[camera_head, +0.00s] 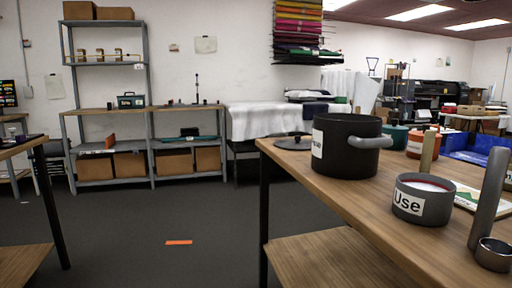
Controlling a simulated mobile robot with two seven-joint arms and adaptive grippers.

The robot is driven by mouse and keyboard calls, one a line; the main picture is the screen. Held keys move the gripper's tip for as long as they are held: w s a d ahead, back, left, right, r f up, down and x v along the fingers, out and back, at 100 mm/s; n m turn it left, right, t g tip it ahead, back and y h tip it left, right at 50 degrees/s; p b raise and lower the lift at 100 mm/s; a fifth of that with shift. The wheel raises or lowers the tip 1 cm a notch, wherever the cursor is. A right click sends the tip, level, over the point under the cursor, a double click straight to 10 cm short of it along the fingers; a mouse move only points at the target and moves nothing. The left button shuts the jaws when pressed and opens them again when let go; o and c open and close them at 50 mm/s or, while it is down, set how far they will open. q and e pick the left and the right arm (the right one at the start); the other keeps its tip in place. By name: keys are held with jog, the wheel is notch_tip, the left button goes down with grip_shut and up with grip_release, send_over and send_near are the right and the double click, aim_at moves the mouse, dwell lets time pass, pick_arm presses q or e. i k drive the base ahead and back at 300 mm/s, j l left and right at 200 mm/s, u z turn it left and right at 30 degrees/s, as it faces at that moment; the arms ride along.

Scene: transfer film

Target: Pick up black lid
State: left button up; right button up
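A dark, flat round lid with a small knob (294,143) lies on the wooden table (308,180), near its far left edge. It is just left of and behind a large black pot (345,150), which has a grey side handle and a white label. The pot's left side is close to the lid and may cover part of its right edge. Neither of my grippers shows in the head view.
A blue bin (470,155) is behind. Open floor (170,220) lies left of the table.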

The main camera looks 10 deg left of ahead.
aim_at(298, 143)
jog(key=i+j+u, duration=0.15)
jog(key=i+u, duration=0.25)
jog(key=i+j+u, duration=0.1)
jog(key=i+u, duration=0.25)
jog(key=i+j, duration=0.1)
jog(key=i, duration=5)
jog(key=i+z, duration=0.15)
jog(key=z, duration=0.3)
jog(key=i+j+z, duration=0.1)
jog(key=z, duration=0.35)
jog(key=i+j+z, duration=0.15)
jog(key=z, duration=2.15)
jog(key=i+j, duration=0.05)
